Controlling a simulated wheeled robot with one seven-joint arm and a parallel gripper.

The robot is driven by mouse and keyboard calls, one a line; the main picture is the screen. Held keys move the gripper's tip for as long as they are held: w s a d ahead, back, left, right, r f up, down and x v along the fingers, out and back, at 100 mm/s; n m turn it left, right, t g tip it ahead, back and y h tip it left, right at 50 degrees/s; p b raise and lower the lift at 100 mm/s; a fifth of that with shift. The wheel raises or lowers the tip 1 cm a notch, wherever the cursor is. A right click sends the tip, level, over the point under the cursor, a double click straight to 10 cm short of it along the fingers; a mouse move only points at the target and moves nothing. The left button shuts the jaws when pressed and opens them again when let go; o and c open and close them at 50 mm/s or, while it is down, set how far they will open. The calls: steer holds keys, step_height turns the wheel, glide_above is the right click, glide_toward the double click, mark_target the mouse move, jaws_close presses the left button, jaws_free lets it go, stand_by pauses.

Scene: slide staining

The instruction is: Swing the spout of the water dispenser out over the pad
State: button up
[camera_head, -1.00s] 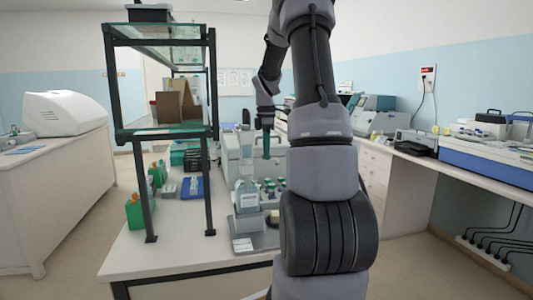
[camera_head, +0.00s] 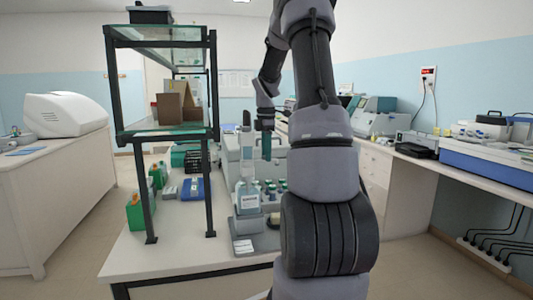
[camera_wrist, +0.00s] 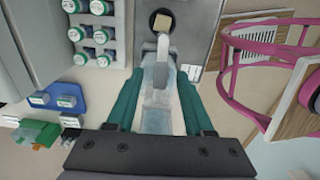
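The water dispenser (camera_head: 248,196) is a clear bottle with a white label, upright on a grey tray (camera_head: 246,233) on the bench. In the wrist view, its translucent body (camera_wrist: 158,95) and pale spout (camera_wrist: 163,47) appear between the fingers of my gripper (camera_wrist: 160,82). The spout points toward the top of that view. A small beige square, likely the pad (camera_wrist: 162,21), lies in a dark round recess just past the spout. My gripper (camera_head: 266,146) points down and is open. I cannot tell whether a finger touches the dispenser.
Several teal-capped bottles (camera_wrist: 95,35) stand in a rack close to the dispenser. A black-framed glass shelf (camera_head: 210,150) rises left of the tray. A blue tray (camera_head: 196,189) lies behind its post.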

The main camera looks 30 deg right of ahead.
step_height(320, 180, up, 11)
stand_by(0.6)
steer(key=shift+a, duration=0.1)
stand_by(0.3)
